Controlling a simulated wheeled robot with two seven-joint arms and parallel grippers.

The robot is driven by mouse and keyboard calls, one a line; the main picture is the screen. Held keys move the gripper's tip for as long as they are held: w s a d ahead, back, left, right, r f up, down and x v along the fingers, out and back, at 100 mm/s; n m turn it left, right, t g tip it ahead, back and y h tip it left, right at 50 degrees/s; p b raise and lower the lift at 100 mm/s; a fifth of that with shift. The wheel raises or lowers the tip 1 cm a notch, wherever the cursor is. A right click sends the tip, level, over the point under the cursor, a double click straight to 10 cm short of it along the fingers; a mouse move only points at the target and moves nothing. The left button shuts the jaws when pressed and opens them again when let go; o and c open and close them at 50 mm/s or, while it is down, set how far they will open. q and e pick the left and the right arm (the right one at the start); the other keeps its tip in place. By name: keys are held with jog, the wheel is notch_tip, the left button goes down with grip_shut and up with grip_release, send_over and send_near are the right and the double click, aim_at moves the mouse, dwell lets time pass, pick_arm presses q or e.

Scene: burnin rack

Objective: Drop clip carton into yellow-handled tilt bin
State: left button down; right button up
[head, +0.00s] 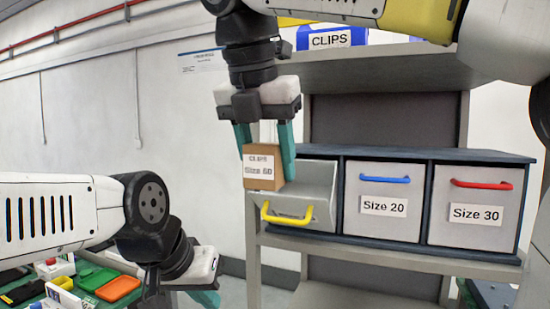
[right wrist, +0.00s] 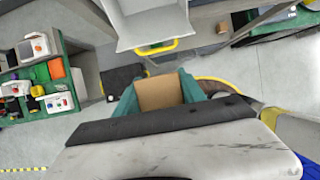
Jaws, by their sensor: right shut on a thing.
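The clip carton (head: 263,169) is a small brown box with a white label reading "CLIPS Size 60". My right gripper (head: 265,148) is shut on it, with teal fingers on both sides. In the head view it hangs in front of and over the left part of the yellow-handled tilt bin (head: 318,190), which is tilted open. In the right wrist view the carton (right wrist: 159,92) is between the fingers, and the bin (right wrist: 150,22) with its yellow handle lies just beyond, apart from it. My left gripper (head: 205,290) is low at the left, partly cut off, its fingers unclear.
The blue-handled bin (head: 383,200) labelled Size 20 and the red-handled bin (head: 473,205) labelled Size 30 are closed. A blue CLIPS box (head: 332,38) stands on the upper shelf. A green bench (head: 35,295) with an orange tray (head: 118,288) is at lower left.

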jog(key=w+d, duration=0.3)
jog(key=w, duration=0.8)
jog(key=shift+w+d, duration=0.35)
